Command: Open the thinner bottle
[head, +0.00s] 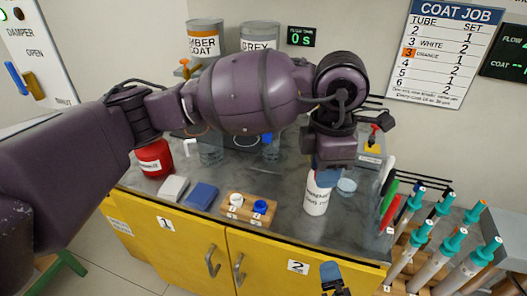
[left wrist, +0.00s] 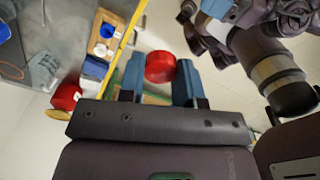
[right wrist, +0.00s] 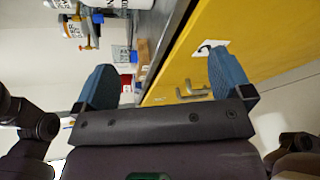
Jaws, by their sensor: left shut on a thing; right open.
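The thinner bottle (head: 316,197) is white with dark lettering and is upright just below my left gripper (head: 327,176). In the left wrist view a round red piece (left wrist: 160,67), which looks like the bottle's cap, is between the blue fingers of my left gripper, which is shut on it. The gripper hides the bottle's top in the head view. I cannot tell whether the bottle's base touches the counter. My right gripper (head: 335,278) is low in front of the yellow cabinet; its fingers stand apart and empty in the right wrist view (right wrist: 165,78).
The grey counter (head: 285,198) carries a red can (head: 153,158), a wooden block (head: 235,212) with white and blue cups, a blue pad (head: 201,196) and glass beakers. Teal-topped tubes (head: 420,228) stand at the right. The floor before the yellow cabinet (head: 190,237) is clear.

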